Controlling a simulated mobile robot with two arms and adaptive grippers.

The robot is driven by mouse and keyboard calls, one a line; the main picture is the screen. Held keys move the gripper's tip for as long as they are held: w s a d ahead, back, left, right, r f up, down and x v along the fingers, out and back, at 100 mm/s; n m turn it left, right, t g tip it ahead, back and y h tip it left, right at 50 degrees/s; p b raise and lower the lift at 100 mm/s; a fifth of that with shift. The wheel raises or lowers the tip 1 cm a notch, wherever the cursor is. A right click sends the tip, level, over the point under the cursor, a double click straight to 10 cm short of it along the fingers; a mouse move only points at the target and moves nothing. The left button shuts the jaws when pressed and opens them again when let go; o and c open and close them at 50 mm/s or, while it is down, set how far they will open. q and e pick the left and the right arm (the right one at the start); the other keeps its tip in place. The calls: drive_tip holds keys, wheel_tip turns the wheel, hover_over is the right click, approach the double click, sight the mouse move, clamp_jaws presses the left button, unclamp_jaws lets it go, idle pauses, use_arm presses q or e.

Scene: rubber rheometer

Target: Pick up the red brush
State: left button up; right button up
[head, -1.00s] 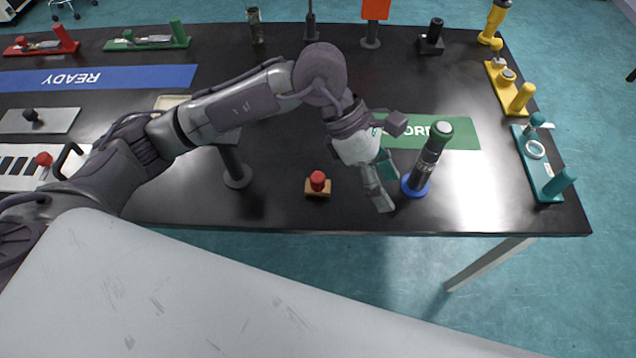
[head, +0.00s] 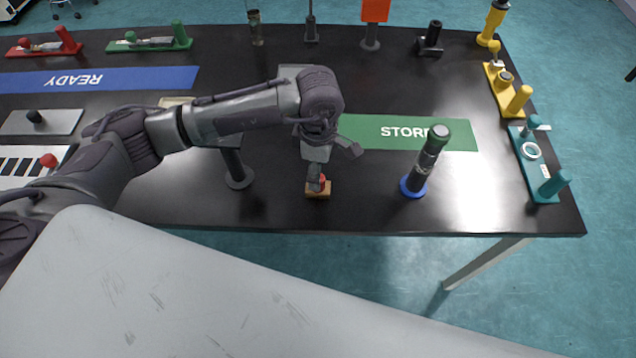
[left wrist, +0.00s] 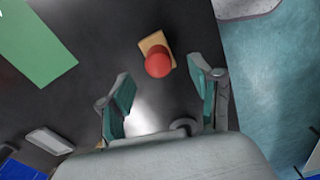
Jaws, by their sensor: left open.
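The red brush is a round red knob on a small tan block (head: 312,194), standing near the front edge of the black table. In the left wrist view its red knob (left wrist: 158,65) lies near the line between the fingertips, with the tan block behind it. My left gripper (head: 317,178) points down over the brush and partly hides the knob in the head view. Its teal-padded fingers (left wrist: 160,71) are apart, with nothing held between them. Whether they touch the knob cannot be told. My right gripper is not in view.
A dark cylinder with a green cap (head: 430,158) stands on a blue base to the right. A black post (head: 236,168) stands to the left. The green STORE mat (head: 455,136) lies behind. The table's front edge is close. Bare table lies between brush and cylinder.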

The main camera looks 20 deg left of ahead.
use_arm(q)
wheel_tip(320, 180, down, 4)
drive_tip(key=shift+a+r+p, duration=0.15)
drive_tip(key=shift+p, duration=0.6)
drive_tip(key=shift+w+f, duration=0.1)
drive_tip(key=shift+f, duration=0.45)
clamp_jaws()
